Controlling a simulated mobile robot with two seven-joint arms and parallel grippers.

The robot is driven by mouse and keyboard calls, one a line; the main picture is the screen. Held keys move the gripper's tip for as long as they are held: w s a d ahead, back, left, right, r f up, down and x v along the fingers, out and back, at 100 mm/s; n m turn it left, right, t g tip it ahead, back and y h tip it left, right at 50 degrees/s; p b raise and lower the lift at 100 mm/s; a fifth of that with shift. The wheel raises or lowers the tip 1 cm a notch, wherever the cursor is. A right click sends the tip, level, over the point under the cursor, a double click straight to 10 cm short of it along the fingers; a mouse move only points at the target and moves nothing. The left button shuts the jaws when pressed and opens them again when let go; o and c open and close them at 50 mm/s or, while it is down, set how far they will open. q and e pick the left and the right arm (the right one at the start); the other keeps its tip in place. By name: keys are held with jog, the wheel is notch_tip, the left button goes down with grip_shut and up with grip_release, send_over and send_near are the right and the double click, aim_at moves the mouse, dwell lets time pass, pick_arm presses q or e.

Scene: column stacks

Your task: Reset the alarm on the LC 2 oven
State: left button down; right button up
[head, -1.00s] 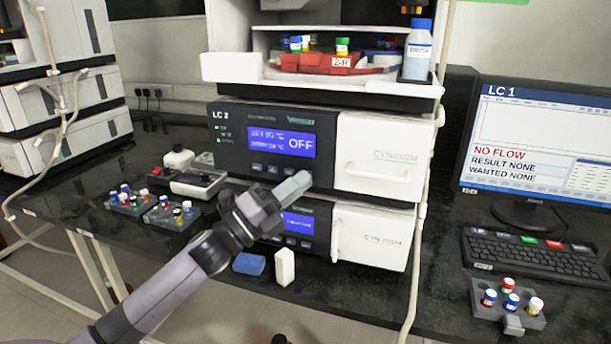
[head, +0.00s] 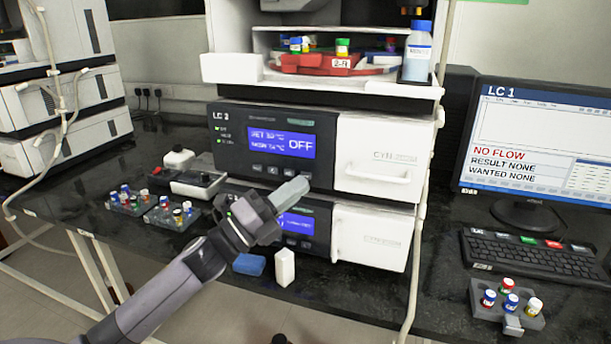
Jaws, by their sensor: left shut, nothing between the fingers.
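The LC 2 oven (head: 228,152) is the black-fronted unit with a white door (head: 376,155) at the middle of the head view. Its blue display (head: 281,142) reads OFF at the right, with small temperature lines beside it. A row of small dark buttons (head: 273,170) sits below the display. My left gripper (head: 293,190) is shut and empty, its tip just below and in front of the button row near its right end. I cannot tell whether it touches the panel. Part of the lower unit's display (head: 301,224) is hidden behind the gripper. My right gripper is not in view.
A lower unit (head: 370,238) stands under the oven. Vial racks (head: 130,202) sit at left, another rack (head: 507,305) at right by the keyboard (head: 530,255). A bottle (head: 417,55) stands above.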

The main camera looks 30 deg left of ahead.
pick_arm(q)
jog(key=shift+s+d+p, duration=0.15)
jog(key=shift+s+d, duration=0.05)
jog(key=shift+s, duration=0.65)
jog(key=shift+s+d+p, duration=0.15)
jog(key=shift+s, duration=0.65)
jog(key=shift+s+d+p, duration=0.15)
jog(key=shift+s+d, duration=0.05)
jog(key=shift+s, duration=0.65)
jog(key=s+d+f+n+g+y+p, duration=0.2)
jog(key=s+f+n, duration=0.3)
jog(key=f+n, duration=0.3)
jog(key=s+d+f+n+g+y+p, duration=0.3)
jog(key=s+d+f+n+g, duration=0.1)
jog(key=f+n, duration=0.4)
jog(key=s+d+f+n+g+y+p, duration=0.2)
jog(key=s+f+n, duration=0.5)
jog(key=f, duration=0.4)
jog(key=shift+d+f+n+g+y, duration=0.3)
jog(key=shift+d+n+g+y, duration=0.1)
jog(key=shift+d+n+g, duration=0.6)
jog(key=shift+a, duration=0.15)
